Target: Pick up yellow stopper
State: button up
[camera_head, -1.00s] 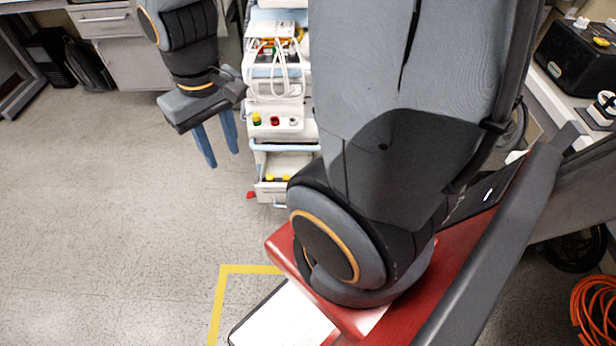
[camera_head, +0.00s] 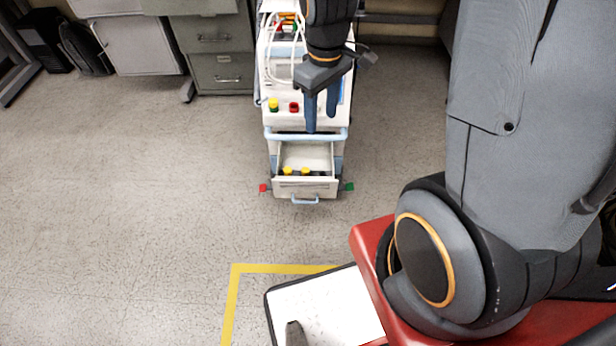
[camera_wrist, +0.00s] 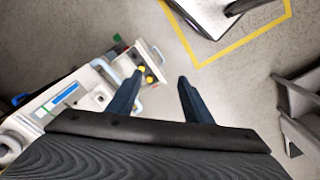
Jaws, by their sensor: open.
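A yellow stopper (camera_head: 273,104) stands on the front ledge of the white pump cart (camera_head: 283,121), beside a red stopper (camera_head: 294,106). My gripper (camera_head: 321,108) is open and empty, fingers pointing down, and overlaps the ledge right of the red stopper in the head view. In the wrist view, yellow pieces (camera_wrist: 149,79) show close to the left finger of my gripper (camera_wrist: 160,80). I cannot tell the exact height between fingers and cart.
Grey cabinets (camera_head: 222,60) stand behind and left of the cart. Red (camera_head: 263,188) and green (camera_head: 349,186) markers flank the drawer. A white-topped panel (camera_head: 330,305) lies by the yellow floor line (camera_head: 270,269). Floor left of the cart is clear.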

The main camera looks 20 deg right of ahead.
jog(key=w+f+n+b, duration=0.3)
jog(key=w+f, duration=0.2)
jog(key=f, duration=0.3)
jog(key=w+f+n+b, duration=0.3)
jog(key=w+f+b, duration=0.1)
jog(key=f, duration=0.5)
jog(key=n+b, duration=0.5)
send_over(306, 170)
jog(key=f, duration=1.5)
jog(key=shift+w+a, duration=0.2)
jog(key=shift+w, duration=0.15)
jog(key=f, duration=0.4)
jog(key=f+b, duration=0.1)
jog(key=f, duration=0.2)
jog(key=shift+s+d, duration=0.15)
jog(key=shift+s, duration=0.1)
jog(key=shift+c, duration=0.3)
grip_shut()
notch_tip(306, 170, up, 10)
jog(key=p, duration=0.1)
